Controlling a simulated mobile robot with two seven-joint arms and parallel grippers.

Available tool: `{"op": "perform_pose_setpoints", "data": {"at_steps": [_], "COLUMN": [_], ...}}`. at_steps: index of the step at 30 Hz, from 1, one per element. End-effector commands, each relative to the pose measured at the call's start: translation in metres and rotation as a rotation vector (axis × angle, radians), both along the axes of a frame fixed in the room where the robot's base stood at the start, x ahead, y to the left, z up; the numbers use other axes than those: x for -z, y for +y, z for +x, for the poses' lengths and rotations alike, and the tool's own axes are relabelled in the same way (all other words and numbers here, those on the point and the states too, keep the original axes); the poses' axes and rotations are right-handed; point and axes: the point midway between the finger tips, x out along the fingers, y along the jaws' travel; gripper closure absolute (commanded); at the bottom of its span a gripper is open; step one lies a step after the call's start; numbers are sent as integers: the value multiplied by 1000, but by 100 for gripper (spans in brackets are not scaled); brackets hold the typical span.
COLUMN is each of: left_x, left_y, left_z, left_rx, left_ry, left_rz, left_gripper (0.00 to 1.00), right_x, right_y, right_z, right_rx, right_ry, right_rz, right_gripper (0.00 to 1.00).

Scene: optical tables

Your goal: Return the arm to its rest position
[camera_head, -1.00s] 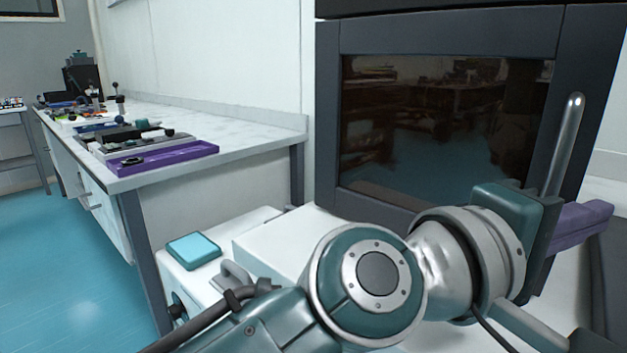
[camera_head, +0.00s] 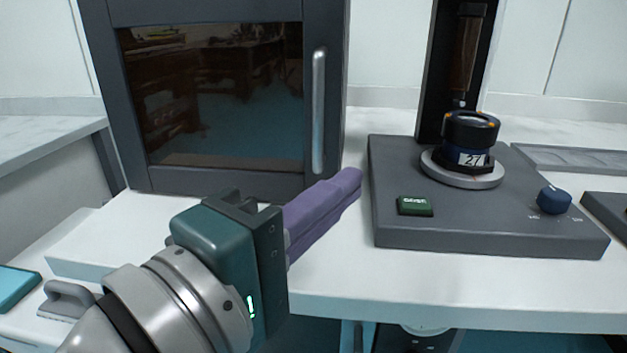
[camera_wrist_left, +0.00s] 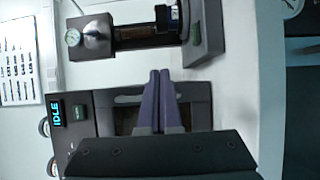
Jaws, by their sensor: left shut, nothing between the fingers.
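My left arm comes in from the lower left in the head view. Its gripper (camera_head: 352,182) has purple fingers that point to the right, above the white table and in front of the dark cabinet. In the left wrist view the two purple fingers (camera_wrist_left: 159,80) lie side by side, shut, with nothing between them. My right gripper is in neither view.
A dark cabinet (camera_head: 235,182) with a glass door and upright handle (camera_head: 318,110) stands behind the gripper. To the right, a grey instrument base (camera_head: 480,235) carries a dark round part (camera_head: 470,130) labelled 27, a green button (camera_head: 415,206) and a blue knob (camera_head: 554,200). Bare white tabletop (camera_head: 400,285) lies in front.

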Motion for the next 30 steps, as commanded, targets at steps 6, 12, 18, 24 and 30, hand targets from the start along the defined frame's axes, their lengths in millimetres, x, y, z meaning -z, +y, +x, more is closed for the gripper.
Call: {"op": "perform_pose_setpoints", "data": {"at_steps": [6, 12, 18, 24, 30], "left_x": [-1, -32, -54, -84, -149], "left_y": [4, 11, 68, 173, 220], "left_z": [-25, -49, -98, -161, -193], "left_rx": [5, 87, 278, 479, 571], "left_ry": [0, -41, -19, 191, 329], "left_rz": [6, 272, 906, 1438, 1613], "left_gripper": [100, 100, 100, 100, 100], "right_x": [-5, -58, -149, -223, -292], "right_y": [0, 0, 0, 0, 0], "right_z": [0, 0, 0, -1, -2], "right_rx": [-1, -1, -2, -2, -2], "right_ry": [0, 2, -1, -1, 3], "right_rz": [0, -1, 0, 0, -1], "right_gripper": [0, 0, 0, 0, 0]}}
